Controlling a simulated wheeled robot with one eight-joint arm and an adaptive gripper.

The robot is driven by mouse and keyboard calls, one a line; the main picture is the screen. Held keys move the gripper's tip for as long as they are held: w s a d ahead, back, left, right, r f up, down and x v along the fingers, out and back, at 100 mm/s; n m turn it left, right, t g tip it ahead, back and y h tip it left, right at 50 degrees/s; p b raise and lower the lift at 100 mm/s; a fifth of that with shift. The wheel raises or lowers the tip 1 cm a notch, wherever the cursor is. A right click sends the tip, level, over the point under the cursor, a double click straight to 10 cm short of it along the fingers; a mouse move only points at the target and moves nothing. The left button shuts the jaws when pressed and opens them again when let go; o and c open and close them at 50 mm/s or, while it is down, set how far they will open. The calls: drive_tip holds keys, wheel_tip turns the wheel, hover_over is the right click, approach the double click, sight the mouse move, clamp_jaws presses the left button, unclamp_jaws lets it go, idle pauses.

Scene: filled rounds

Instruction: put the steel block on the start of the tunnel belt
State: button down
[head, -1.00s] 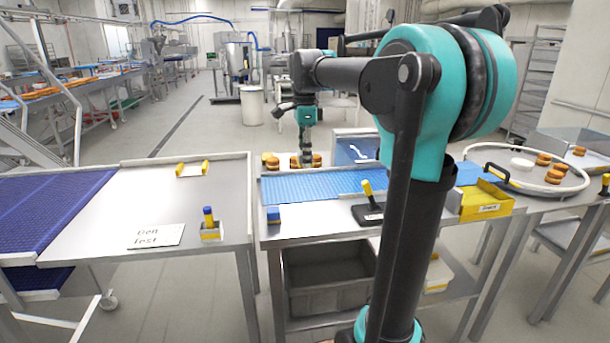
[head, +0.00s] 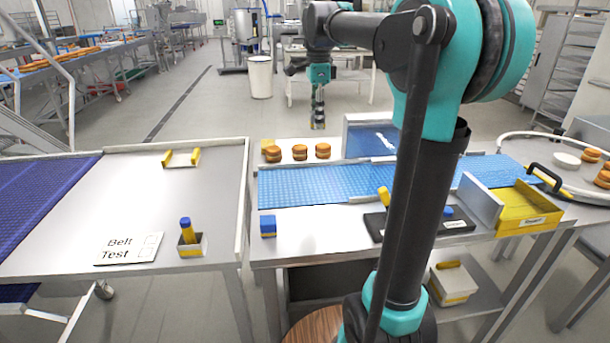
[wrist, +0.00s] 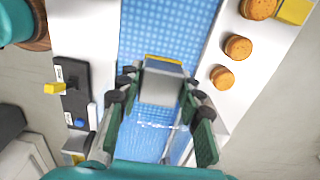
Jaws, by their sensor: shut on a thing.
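The steel block (wrist: 163,82), grey with a yellow edge, is between the fingers of my gripper (wrist: 158,100) in the wrist view. The light-blue belt (head: 315,184) runs left to right on the middle table; in the wrist view the belt (wrist: 185,25) shows below the block. A blue-panelled housing (head: 370,137) stands at the belt's back edge; my arm hides part of the belt and whatever stands there.
Several filled buns (head: 300,152) sit on a white strip behind the belt. A blue-and-yellow block (head: 268,226) stands before its left end. A black control box with a yellow lever (head: 385,197) is in front. The left table (head: 120,205) holds a "Belt Test" card (head: 129,248).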

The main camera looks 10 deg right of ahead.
hover_over(316, 184)
wheel_tip(316, 184, down, 15)
drive_tip(key=shift+w+f, duration=0.1)
drive_tip(key=shift+w, duration=0.05)
drive_tip(key=shift+f, duration=2.35)
drive_tip(key=shift+f, duration=0.1)
drive_tip(key=c, duration=1)
unclamp_jaws()
wheel_tip(316, 184, up, 12)
drive_tip(key=shift+r, duration=0.1)
